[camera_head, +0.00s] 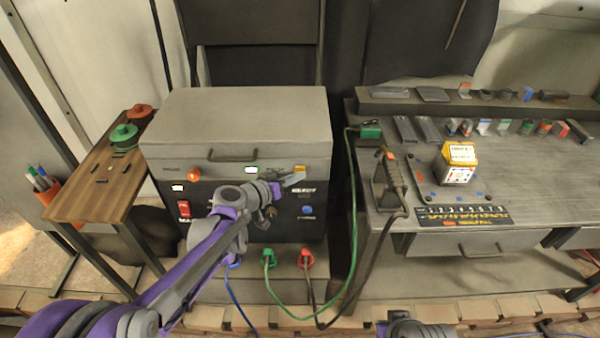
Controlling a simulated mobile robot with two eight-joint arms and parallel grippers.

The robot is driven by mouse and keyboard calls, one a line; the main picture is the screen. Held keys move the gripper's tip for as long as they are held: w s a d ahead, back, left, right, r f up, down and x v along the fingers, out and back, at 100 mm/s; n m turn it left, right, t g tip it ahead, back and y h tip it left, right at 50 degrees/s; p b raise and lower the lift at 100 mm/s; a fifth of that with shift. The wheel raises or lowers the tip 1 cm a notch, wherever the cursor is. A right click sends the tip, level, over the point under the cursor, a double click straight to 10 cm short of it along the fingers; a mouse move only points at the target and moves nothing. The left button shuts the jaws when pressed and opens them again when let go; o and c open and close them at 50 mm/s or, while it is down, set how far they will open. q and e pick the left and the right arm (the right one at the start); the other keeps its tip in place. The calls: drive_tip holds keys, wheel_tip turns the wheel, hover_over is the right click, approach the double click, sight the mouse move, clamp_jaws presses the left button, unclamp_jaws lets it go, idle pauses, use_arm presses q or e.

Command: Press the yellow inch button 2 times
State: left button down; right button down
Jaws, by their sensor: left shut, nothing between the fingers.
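A grey welding machine (236,128) stands at the middle, with its dark control panel facing me. A small yellow-orange patch (299,168) shows at the panel's upper right, just above my fingertips; it looks like the yellow button, mostly hidden behind the gripper. My left gripper (294,179) is shut and empty, its tips in front of the panel just below that patch. I cannot tell whether they touch it. Part of my right arm's end (405,326) shows at the bottom edge; its fingers are not clear.
The panel also has an orange knob (193,174), a red switch (184,209) and a blue button (307,210). Cables hang from plugs below. A wooden side table (85,190) stands left; a grey workbench (505,170) with tools stands right.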

use_arm(q)
drive_tip(key=shift+s, duration=0.9)
drive_tip(key=shift+s, duration=2.5)
drive_tip(key=s+a+n+g+y+p, duration=0.1)
drive_tip(key=s+a+y, duration=0.2)
drive_tip(key=s, duration=0.6)
drive_tip(key=s+a+f+n+g+y+p, duration=0.1)
drive_tip(key=s+a+g+y+p, duration=0.1)
drive_tip(key=s+a, duration=0.6)
drive_tip(key=s+a+f+n+g+y+p, duration=0.1)
drive_tip(key=s+a+y, duration=0.4)
drive_tip(key=s, duration=0.5)
drive_tip(key=shift+a+f+g+p, duration=0.25)
drive_tip(key=shift+a+g+p, duration=0.05)
drive_tip(key=shift+g+p, duration=0.35)
